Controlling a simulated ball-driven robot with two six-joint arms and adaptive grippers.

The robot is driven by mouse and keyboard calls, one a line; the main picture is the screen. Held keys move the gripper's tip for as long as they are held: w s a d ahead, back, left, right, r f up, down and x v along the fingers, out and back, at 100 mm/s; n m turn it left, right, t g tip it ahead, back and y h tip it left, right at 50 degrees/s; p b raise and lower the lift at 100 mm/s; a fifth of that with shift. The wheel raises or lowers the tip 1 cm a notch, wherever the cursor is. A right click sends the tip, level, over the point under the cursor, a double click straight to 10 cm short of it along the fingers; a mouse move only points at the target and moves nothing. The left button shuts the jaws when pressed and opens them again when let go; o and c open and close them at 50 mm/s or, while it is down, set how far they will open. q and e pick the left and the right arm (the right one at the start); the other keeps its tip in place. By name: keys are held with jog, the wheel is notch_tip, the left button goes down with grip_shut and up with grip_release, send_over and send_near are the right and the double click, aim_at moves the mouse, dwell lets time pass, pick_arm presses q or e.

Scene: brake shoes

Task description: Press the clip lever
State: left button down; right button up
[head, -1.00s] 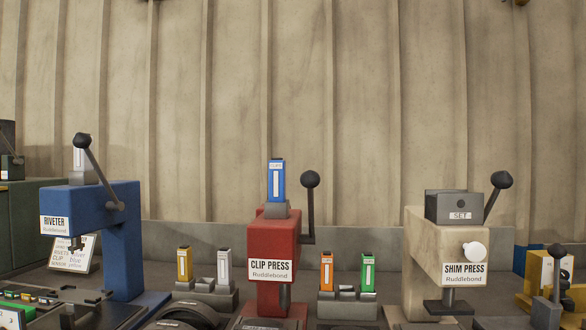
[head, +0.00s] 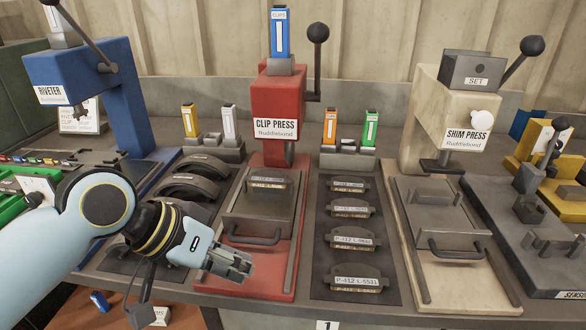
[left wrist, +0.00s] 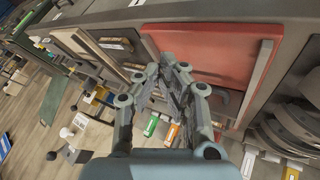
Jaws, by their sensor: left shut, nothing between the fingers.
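The red clip press (head: 280,110) stands at the back middle of the bench, with a blue clip magazine (head: 279,33) on top. Its clip lever (head: 317,60) is a dark rod with a black ball knob, upright on the press's right side. A grey sliding fixture (head: 262,205) with a front handle lies on the press's red base. My left gripper (head: 243,264) is shut and empty, over the front left of that red base, well in front of and below the lever. In the left wrist view the gripper's fingers (left wrist: 170,75) are near the red base (left wrist: 205,60). My right gripper is not in view.
The blue riveter (head: 85,85) stands left and the cream shim press (head: 450,110) right, both with raised levers. Labelled brake shoes (head: 352,238) lie on a dark mat right of the clip press. Orange and green magazines (head: 370,128) stand behind them.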

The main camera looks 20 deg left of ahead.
pick_arm(q)
jog(key=w+r+n+t+h, duration=0.2)
jog(key=w+r+h, duration=0.3)
jog(key=w+r, duration=0.6)
jog(key=w+a+r+n+t+h, duration=0.1)
jog(key=w+a+r, duration=0.3)
jog(key=r, duration=0.5)
jog(key=w+a+r+n+t+h, duration=0.2)
jog(key=w+a+r+n+t, duration=0.2)
jog(key=r, duration=0.5)
jog(key=shift+w+a+n+h, duration=0.25)
jog(key=shift+w+n+h, duration=0.05)
jog(key=shift+w, duration=0.65)
jog(key=shift+d+r, duration=0.15)
jog(key=p+x, duration=0.4)
jog(key=x, duration=0.5)
jog(key=shift+r, duration=0.15)
jog(key=shift+w+d, duration=0.25)
jog(key=shift+w, duration=0.1)
